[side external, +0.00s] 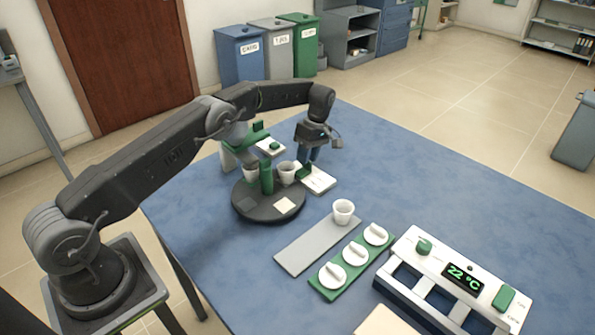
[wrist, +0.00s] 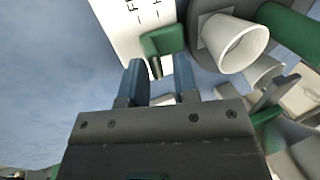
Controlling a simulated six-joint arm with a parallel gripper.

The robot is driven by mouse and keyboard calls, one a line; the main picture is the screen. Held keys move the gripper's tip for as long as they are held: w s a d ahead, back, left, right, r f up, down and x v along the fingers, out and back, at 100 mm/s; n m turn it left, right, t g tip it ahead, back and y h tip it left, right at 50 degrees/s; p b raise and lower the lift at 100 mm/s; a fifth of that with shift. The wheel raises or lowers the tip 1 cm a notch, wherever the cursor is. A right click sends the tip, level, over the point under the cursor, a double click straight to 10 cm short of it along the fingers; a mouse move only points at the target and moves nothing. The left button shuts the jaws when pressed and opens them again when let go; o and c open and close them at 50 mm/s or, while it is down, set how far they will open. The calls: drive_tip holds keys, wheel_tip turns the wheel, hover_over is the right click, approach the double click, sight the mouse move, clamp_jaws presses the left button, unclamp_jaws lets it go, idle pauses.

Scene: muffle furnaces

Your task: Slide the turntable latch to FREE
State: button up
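The dark round turntable (side external: 250,208) stands on the blue table with white cups and a green post on it. The white latch plate (side external: 321,181) lies beside it on the right. It also shows in the wrist view (wrist: 122,28), with partly cut-off lettering; one letter looks like F. The green latch (wrist: 165,41) is on this plate, just ahead of my fingertips. My gripper (side external: 309,158) points down over the latch. In the wrist view, the two blue fingers (wrist: 160,68) are apart, with a gap between them. I cannot tell whether they touch the latch.
A white cup (wrist: 238,46) on the turntable is close to the right finger. A grey strip (side external: 305,252) with a cup, a green strip (side external: 338,283) with white lids, and a controller reading 22 °C (side external: 425,243) lie in front.

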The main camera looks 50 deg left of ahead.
drive_tip(key=shift+r, duration=2.15)
drive_tip(key=s+d+r+m+t, duration=0.1)
drive_tip(key=s+d+r+m, duration=0.2)
drive_tip(key=r, duration=0.4)
drive_tip(key=s+d+r+m+t, duration=0.1)
drive_tip(key=s+r+m+t, duration=0.1)
drive_tip(key=s+r, duration=0.45)
drive_tip(key=s+d+r+m+t, duration=0.1)
drive_tip(key=s+d+r+m, duration=0.15)
drive_tip(key=r, duration=0.55)
drive_tip(key=s+d+r+m+t, duration=0.1)
drive_tip(key=s+r+m, duration=0.15)
drive_tip(key=s, duration=0.35)
drive_tip(key=s+d+r+m+t, duration=0.1)
drive_tip(key=s+m+t, duration=0.15)
drive_tip(key=s, duration=0.45)
drive_tip(key=s+f+m, duration=0.2)
drive_tip(key=s, duration=0.4)
drive_tip(key=s+d+f+m+t, duration=0.1)
drive_tip(key=s+f+m, duration=0.2)
drive_tip(key=s, duration=0.3)
drive_tip(key=shift+s+d, duration=0.2)
drive_tip(key=shift+s, duration=0.15)
